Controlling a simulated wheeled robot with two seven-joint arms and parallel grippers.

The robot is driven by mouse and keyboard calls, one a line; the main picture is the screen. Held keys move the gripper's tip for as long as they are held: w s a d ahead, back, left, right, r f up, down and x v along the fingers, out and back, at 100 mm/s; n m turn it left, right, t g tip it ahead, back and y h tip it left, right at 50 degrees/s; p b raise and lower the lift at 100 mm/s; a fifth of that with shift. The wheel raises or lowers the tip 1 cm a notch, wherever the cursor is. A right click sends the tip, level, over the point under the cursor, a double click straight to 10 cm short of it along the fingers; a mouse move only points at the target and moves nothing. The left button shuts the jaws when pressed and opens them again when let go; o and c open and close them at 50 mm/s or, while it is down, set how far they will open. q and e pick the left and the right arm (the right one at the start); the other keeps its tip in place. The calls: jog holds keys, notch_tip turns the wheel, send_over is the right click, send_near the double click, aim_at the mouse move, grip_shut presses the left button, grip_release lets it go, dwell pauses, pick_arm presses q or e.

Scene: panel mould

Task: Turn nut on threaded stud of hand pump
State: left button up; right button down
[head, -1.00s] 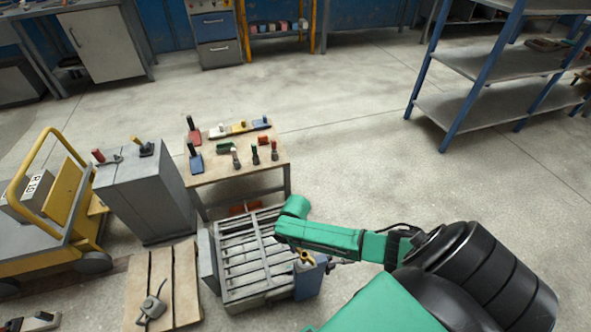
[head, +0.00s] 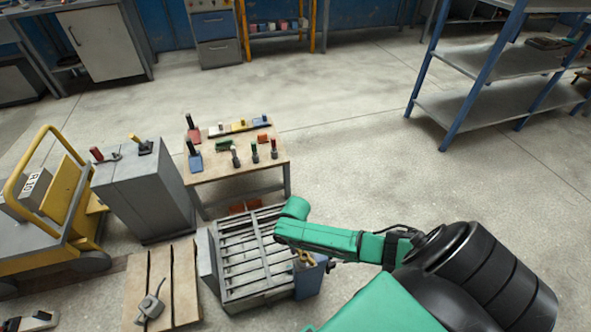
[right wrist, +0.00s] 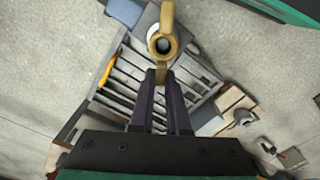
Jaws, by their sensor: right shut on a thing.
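The brass-yellow nut (right wrist: 165,42) has a round ring with a tab towards me in the right wrist view. A pale round stud end (right wrist: 163,45) shows inside the ring. My right gripper (right wrist: 161,78) is shut on the tab, its two dark fingers close together. In the head view the brass nut (head: 305,258) is small, above the blue body (head: 311,279) at the right side of the grey ribbed mould (head: 252,262). My green right arm hides most of the gripper there. My left gripper is not in view.
A wooden table (head: 235,167) with several hand tools stands behind the mould. A grey cabinet (head: 147,195) and a yellow cart (head: 55,200) are at the left. A wooden pallet (head: 183,285) lies at front left. A blue shelf rack (head: 500,70) stands far right; open floor lies before it.

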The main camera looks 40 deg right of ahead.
jog(key=shift+f+b, duration=0.55)
jog(key=shift+f, duration=0.35)
jog(key=c, duration=0.8)
grip_release()
notch_tip(320, 180, up, 15)
jog(key=p, duration=0.4)
jog(key=shift+f+p, duration=0.2)
jog(key=shift+p, duration=0.1)
